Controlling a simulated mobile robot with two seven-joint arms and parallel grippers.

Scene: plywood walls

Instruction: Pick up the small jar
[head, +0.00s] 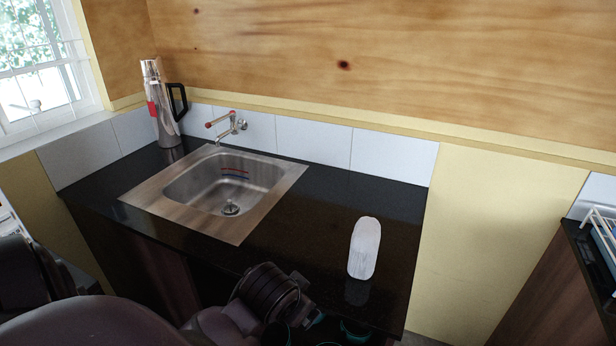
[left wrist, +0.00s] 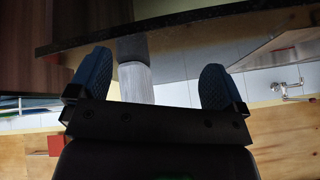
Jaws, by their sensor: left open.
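The small jar (head: 364,248) is a white, ribbed, rounded upright container on the black counter, right of the sink and close to the front edge. In the left wrist view, which is upside down, the jar (left wrist: 135,82) shows beyond and between the two blue fingers of my left gripper (left wrist: 156,70). The fingers are wide apart with nothing held. In the head view, teal parts of my left gripper (head: 348,332) show low, at the counter's front edge, below the jar. My right gripper is not in view.
A steel sink (head: 145,199) with a red-handled tap (head: 228,124) is set in the black counter (head: 310,220). A steel flask (head: 161,108) stands at the back left. The counter around the jar is clear. A separate cabinet (head: 555,300) stands at the right.

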